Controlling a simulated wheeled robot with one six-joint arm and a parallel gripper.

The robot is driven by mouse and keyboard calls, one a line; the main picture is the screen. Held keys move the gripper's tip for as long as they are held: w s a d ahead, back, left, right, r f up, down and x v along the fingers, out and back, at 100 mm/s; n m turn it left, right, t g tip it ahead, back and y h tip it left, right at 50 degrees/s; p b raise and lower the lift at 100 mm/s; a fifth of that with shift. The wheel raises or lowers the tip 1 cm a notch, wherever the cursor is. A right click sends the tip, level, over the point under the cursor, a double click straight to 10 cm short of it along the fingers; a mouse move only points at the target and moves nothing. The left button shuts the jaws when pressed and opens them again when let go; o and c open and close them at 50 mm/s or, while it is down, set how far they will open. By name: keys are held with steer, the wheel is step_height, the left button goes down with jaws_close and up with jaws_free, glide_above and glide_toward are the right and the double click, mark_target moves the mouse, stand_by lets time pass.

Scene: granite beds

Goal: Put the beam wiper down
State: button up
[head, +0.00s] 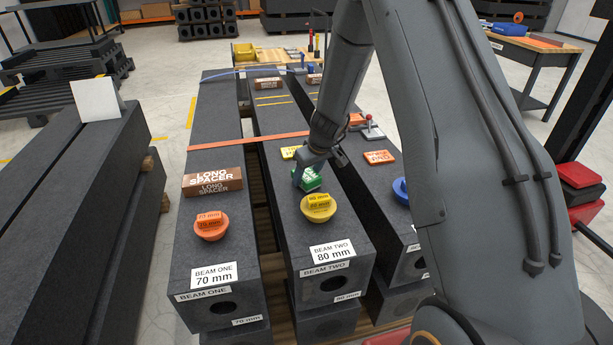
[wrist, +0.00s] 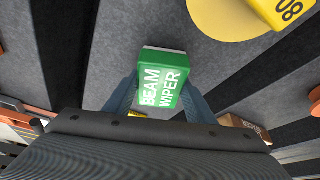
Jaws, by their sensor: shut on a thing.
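The beam wiper (head: 310,181) is a green block with white lettering. It is between the fingers of my gripper (head: 305,170), which is shut on it. In the wrist view the beam wiper (wrist: 163,66) shows its label, with a blue-grey finger on each side. It is over the top of beam two (head: 283,205), behind the yellow 80 mm plug (head: 318,207). I cannot tell whether its underside touches the granite. My arm hides part of the beams to the right.
Beam one (head: 207,245) carries an orange 70 mm plug (head: 210,226) and a brown long spacer (head: 212,181). A yellow tag (head: 289,153) lies just behind the wiper. An orange pad (head: 379,157) and a blue plug (head: 401,190) are on the right beam. Dark gaps separate the beams.

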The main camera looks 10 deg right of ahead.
steer(key=shift+f+b, duration=0.3)
steer(key=o, duration=0.9)
steer(key=shift+d+r, duration=0.1)
steer(key=shift+s+r+p, duration=0.1)
steer(key=shift+r+p, duration=0.2)
steer(key=shift+r, duration=0.05)
steer(key=b+v, duration=0.1)
steer(key=v, duration=1)
steer(key=s+r+m+g, duration=0.1)
steer(key=s, duration=0.9)
steer(key=s+a+r+m+g+h, duration=0.1)
steer(key=s+m, duration=0.1)
steer(key=s, duration=0.9)
steer(key=s+a+r+m+g, duration=0.1)
steer(key=s+g, duration=0.1)
steer(key=s, duration=0.8)
steer(key=shift+s+a+r+h, duration=0.1)
steer(key=shift+s+r+h, duration=0.2)
steer(key=shift+h, duration=0.1)
